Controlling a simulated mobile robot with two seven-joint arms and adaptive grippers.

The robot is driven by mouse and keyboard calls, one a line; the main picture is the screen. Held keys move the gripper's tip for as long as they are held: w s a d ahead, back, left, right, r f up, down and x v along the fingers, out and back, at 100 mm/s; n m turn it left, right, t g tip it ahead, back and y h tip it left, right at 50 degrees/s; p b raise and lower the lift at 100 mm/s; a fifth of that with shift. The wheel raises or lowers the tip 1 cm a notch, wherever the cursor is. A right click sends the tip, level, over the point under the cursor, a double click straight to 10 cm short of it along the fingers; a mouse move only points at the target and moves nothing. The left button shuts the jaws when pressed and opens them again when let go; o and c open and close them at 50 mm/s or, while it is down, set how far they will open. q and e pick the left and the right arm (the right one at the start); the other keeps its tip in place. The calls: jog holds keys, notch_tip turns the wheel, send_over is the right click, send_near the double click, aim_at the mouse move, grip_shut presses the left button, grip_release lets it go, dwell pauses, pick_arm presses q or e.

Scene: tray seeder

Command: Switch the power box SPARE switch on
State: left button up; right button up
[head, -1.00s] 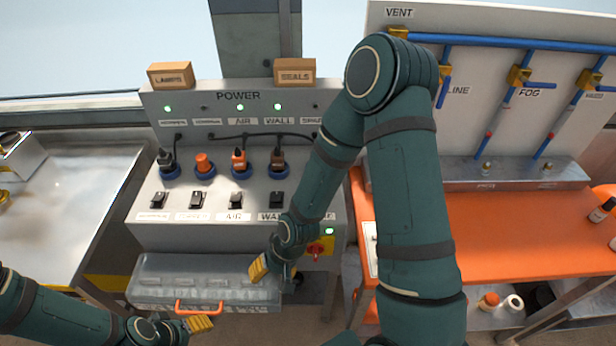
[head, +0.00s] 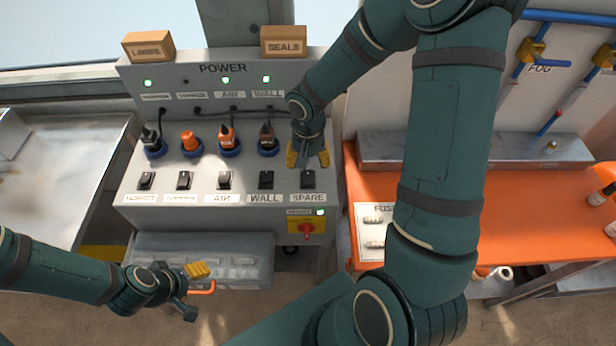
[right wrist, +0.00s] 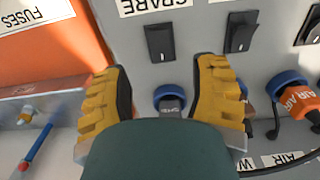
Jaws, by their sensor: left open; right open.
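The grey power box (head: 128,105) stands left of centre in the head view. Its black SPARE switch (head: 308,179) is the rightmost in the lower row, above the SPARE label (head: 308,198). It also shows in the right wrist view (right wrist: 160,41), next to the WALL switch (right wrist: 241,32). My right gripper (head: 308,160) is open at the panel just above the SPARE switch. In the right wrist view its yellow fingers (right wrist: 148,100) stand either side of a blue-ringed socket (right wrist: 168,92), short of the switch. My left gripper (head: 192,290) is open and empty, low at the left.
Plugs with blue rings (head: 191,152) line the panel. A red knob on a yellow plate (head: 307,229) sits below the SPARE label. A clear-lidded case (head: 150,250) lies below the box. An orange bench (head: 535,200) stands right, a metal table (head: 60,170) left.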

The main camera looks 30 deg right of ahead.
aim_at(308, 180)
notch_tip(308, 180, down, 8)
jog(key=shift+r+b, duration=0.15)
jog(key=shift+b, duration=0.3)
grip_shut()
